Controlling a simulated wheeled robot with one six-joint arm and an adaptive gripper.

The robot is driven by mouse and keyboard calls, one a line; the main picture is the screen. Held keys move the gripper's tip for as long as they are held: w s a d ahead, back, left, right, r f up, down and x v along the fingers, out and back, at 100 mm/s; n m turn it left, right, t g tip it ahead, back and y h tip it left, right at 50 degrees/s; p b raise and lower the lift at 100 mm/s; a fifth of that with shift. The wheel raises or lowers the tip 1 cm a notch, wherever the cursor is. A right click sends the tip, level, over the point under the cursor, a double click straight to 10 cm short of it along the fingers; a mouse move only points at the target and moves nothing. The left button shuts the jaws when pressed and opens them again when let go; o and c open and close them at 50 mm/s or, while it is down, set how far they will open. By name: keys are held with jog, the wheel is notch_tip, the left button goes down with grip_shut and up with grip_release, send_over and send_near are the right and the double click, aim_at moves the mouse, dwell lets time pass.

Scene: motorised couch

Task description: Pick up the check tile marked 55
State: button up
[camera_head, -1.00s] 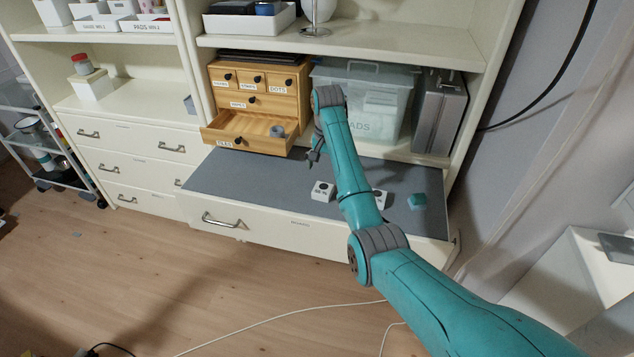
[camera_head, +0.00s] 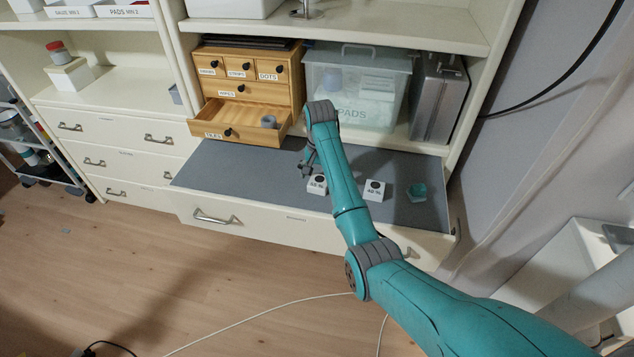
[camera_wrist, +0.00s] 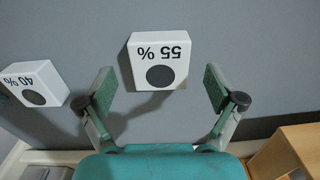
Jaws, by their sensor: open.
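The check tile marked 55 % (camera_wrist: 160,60) is a white block with a dark round spot, lying on the grey board. In the wrist view it sits ahead of and between the spread fingers of my gripper (camera_wrist: 159,88), touching neither. In the head view my gripper (camera_head: 309,166) is just above and behind this tile (camera_head: 317,185), whose print is too small to read surely there. My gripper is open and empty. A similar white tile marked 40 % (camera_wrist: 36,83) lies to the left in the wrist view; it also shows right of my arm in the head view (camera_head: 374,191).
A teal block (camera_head: 417,192) lies right of the tiles on the grey board (camera_head: 235,170). Behind stand a wooden drawer box (camera_head: 250,90) with its bottom drawer (camera_head: 240,122) pulled out, a clear PADS bin (camera_head: 355,85) and a grey case (camera_head: 440,97). The board's left part is clear.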

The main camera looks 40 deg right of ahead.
notch_tip(320, 180, down, 2)
jog(key=shift+f, duration=0.2)
jog(key=c, duration=1.4)
